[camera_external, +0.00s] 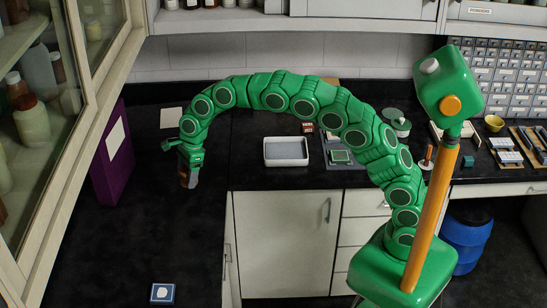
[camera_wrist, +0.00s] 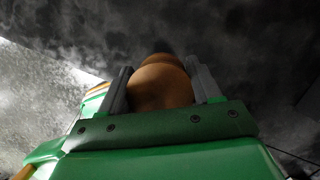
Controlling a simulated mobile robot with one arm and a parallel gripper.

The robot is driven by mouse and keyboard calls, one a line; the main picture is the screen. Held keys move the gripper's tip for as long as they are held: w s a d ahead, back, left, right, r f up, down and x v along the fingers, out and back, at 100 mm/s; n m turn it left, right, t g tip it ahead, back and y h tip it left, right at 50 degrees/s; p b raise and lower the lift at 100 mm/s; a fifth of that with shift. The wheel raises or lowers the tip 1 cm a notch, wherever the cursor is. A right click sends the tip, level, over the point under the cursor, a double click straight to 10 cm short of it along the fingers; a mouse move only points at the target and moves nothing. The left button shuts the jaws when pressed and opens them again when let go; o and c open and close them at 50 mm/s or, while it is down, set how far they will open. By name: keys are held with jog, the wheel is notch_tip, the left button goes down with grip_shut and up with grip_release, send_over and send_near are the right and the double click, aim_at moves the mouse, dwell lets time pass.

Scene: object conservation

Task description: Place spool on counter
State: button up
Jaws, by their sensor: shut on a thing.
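My gripper (camera_external: 188,181) points down over the black counter (camera_external: 180,235) at the left of the external view. In the wrist view its two grey fingers (camera_wrist: 161,88) are shut on the spool (camera_wrist: 160,86), a rounded orange-brown thing between them. Only its near, curved side shows; its far end is dark and its full shape is hidden. In the external view the fingers mostly cover it. The dark counter surface shows beyond the fingers in the wrist view. I cannot tell the exact gap between the spool and the counter.
A purple binder (camera_external: 113,156) stands left of my gripper by the glass cabinet (camera_external: 45,130). A white tray (camera_external: 286,163) lies to the right. A blue-and-white box (camera_external: 163,293) lies at the front. The counter between is clear. A blue barrel (camera_external: 466,242) stands on the floor.

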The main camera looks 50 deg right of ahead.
jog(key=s+a+n, duration=0.2)
jog(key=s+a, duration=0.2)
jog(key=a, duration=0.4)
send_over(142, 226)
jog(key=d, duration=0.1)
jog(key=shift+s+d+f, duration=0.1)
jog(key=shift+s+f, duration=0.05)
jog(key=shift+f, duration=2.2)
jog(key=shift+s+d+f, duration=0.1)
jog(key=shift+s+f, duration=0.05)
jog(key=shift+f, duration=2.2)
jog(key=shift+w+a+f, duration=0.15)
jog(key=shift+w+f, duration=0.05)
jog(key=shift+f, duration=0.2)
jog(key=shift+f, duration=1.45)
jog(key=shift+f+g, duration=0.1)
jog(key=shift+g, duration=0.2)
jog(key=o, duration=1.2)
